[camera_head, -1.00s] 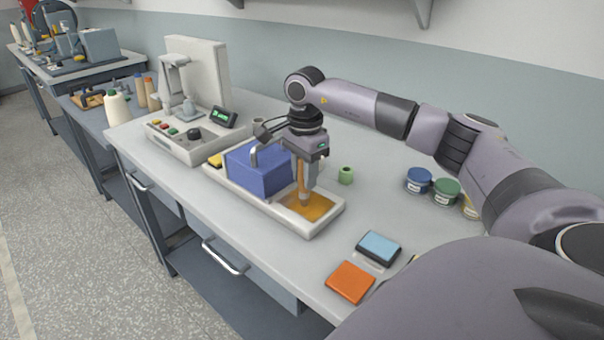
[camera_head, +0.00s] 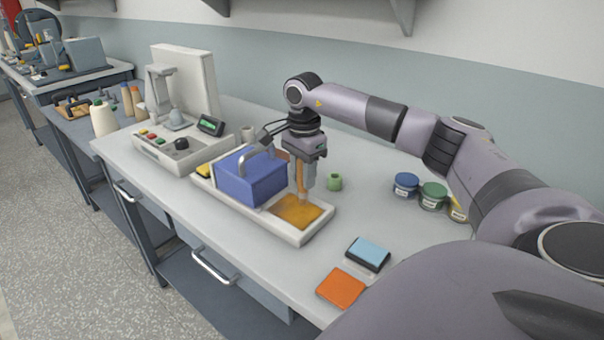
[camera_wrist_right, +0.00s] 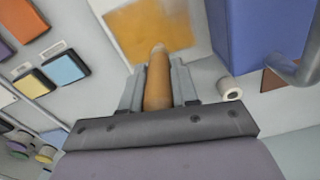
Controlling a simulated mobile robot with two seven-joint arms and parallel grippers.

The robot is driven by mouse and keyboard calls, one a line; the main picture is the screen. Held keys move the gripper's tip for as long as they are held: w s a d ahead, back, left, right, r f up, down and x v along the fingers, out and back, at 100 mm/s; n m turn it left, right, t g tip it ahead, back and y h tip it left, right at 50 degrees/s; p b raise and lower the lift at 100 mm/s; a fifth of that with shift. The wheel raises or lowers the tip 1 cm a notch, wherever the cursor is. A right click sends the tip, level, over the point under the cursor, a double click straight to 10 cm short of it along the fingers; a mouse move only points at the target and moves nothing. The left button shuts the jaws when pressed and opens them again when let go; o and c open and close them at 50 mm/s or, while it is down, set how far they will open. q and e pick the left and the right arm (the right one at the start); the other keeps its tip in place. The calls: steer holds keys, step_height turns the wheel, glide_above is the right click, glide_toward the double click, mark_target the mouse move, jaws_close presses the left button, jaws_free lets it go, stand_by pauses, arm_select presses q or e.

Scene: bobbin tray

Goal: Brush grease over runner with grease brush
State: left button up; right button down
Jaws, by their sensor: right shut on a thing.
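My right gripper (camera_head: 306,184) points down over the white tray (camera_head: 307,236) and is shut on the grease brush (camera_head: 299,172). The brush has an orange-brown wooden handle, which shows between the two fingers in the right wrist view (camera_wrist_right: 158,88). Its tip is at the back part of an amber patch (camera_head: 293,213) in the tray's front end; I cannot tell if it touches. The patch also shows in the wrist view (camera_wrist_right: 140,30). I cannot tell whether this patch is the runner. My left gripper is not in view.
A blue block (camera_head: 247,180) with a grey handle stands in the tray beside the brush. Lidded jars (camera_head: 406,184), a light-blue pad (camera_head: 368,252) and an orange pad (camera_head: 341,288) are to the right. Bench between is clear.

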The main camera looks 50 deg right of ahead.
steer(key=shift+s+a, duration=0.1)
steer(key=shift+a, duration=0.7)
steer(key=shift+s+a+p, duration=0.2)
steer(key=shift+a+p, duration=0.15)
steer(key=shift+a, duration=1.7)
steer(key=shift+r, duration=0.15)
step_height(320, 180, up, 4)
steer(key=shift+r, duration=0.2)
